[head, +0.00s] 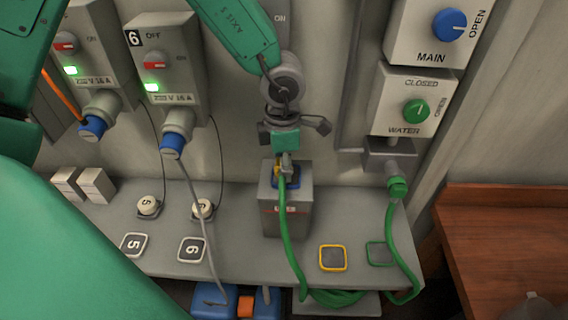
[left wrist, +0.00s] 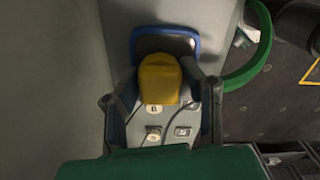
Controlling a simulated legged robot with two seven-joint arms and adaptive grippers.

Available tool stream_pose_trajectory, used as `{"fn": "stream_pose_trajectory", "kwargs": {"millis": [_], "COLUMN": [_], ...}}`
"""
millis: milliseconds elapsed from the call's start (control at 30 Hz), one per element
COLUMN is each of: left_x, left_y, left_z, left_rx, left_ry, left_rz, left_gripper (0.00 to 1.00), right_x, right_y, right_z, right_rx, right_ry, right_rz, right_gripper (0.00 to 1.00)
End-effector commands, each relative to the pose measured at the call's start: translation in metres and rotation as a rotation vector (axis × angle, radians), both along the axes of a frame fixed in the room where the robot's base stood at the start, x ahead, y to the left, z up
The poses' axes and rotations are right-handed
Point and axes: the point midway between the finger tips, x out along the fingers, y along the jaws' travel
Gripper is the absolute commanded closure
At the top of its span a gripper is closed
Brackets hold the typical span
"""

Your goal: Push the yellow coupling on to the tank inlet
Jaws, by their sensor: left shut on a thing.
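The grey tank (head: 285,218) stands on the bench, with a blue inlet (head: 291,183) on its top. My left gripper (head: 284,160) is directly above it, pointing down and shut on the yellow coupling (head: 277,170). In the left wrist view the coupling (left wrist: 159,82) sits between the two fingers, in front of a blue rim (left wrist: 165,38). The green hose (head: 292,240) runs down from the coupling past the tank's front. The coupling is at the inlet, but I cannot tell how far it is seated. My right gripper is not in view.
The water box with a green knob (head: 416,110) and the main switch (head: 448,25) are on the wall at right. Blue plugs (head: 173,145) hang at left. A yellow-framed square (head: 333,258) marks the bench right of the tank. A wooden table (head: 510,240) stands at right.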

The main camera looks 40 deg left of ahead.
Motion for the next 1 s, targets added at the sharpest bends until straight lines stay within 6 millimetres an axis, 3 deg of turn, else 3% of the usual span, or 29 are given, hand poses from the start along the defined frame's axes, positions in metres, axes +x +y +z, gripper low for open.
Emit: {"fn": "stream_pose_trajectory", "kwargs": {"millis": [167, 300, 767, 800, 833, 1000], "left_x": [0.0, 0.0, -0.001, -0.001, -0.001, -0.001], "left_y": [-0.001, -0.001, 0.0, 0.0, 0.0, 0.0], "left_z": [-0.004, -0.008, -0.015, -0.015, -0.015, -0.014], "left_rx": [-0.001, -0.001, -0.001, -0.002, -0.001, 0.0], "left_ry": [0.001, 0.004, 0.009, 0.01, 0.011, 0.008], "left_rz": [-0.001, -0.001, -0.001, -0.001, -0.001, -0.001], "left_gripper": [0.9, 1.0, 1.0, 0.51, 0.41, 0.41], "right_x": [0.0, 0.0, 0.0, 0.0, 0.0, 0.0], "right_y": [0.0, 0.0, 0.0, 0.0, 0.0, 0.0], "right_z": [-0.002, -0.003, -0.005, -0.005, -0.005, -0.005], "right_rx": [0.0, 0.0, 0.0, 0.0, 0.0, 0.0], "right_ry": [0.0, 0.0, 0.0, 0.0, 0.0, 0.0], "right_rz": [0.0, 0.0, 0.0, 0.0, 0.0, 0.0], "right_gripper": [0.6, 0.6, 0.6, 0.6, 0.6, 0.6]}}
